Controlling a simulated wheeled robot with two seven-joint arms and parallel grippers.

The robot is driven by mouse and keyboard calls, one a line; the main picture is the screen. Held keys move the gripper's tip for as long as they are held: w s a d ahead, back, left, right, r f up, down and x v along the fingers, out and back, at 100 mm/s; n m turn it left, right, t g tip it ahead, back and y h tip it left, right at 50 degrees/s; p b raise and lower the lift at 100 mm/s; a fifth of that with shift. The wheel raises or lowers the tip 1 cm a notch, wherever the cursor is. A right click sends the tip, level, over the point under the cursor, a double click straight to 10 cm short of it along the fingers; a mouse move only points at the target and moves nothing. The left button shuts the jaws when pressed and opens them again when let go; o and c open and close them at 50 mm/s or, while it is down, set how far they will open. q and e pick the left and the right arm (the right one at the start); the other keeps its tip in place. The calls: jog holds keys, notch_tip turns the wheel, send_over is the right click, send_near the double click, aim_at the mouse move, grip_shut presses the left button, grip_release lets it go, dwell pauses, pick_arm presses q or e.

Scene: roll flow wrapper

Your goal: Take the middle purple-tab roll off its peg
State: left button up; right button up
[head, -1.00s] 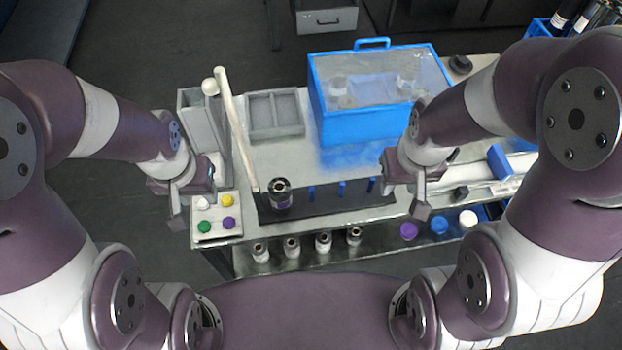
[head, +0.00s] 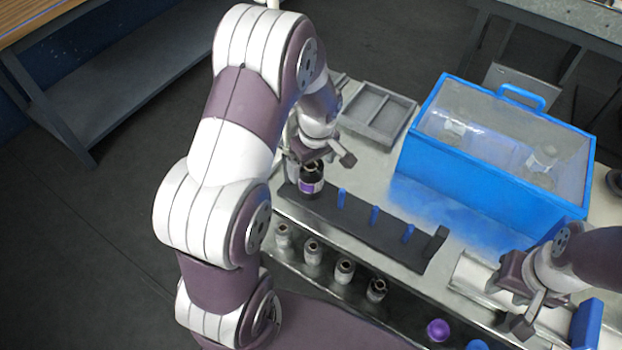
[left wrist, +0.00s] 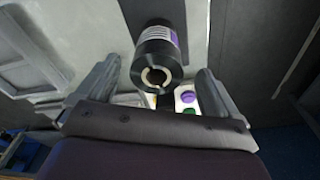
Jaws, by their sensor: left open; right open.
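A dark roll with a white and purple label (head: 311,186) stands at the left end of the black peg rack (head: 360,228). It is the only roll I see on that rack; three blue pegs (head: 375,214) to its right are bare. My left gripper (head: 320,163) is open right at the roll, partly covering its top. In the left wrist view the roll (left wrist: 158,58) lies between the two open fingers, its hollow end facing me; I see no firm contact. My right gripper (head: 535,312) is open and empty, at the right above the bench.
A purple knob (head: 438,329) is at the front.

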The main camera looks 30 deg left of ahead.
pick_arm(q)
jog(key=f, duration=0.4)
jog(key=shift+w+a+f, duration=0.4)
jog(key=c, duration=1.3)
jog(key=shift+r, duration=0.1)
jog(key=shift+c, duration=0.2)
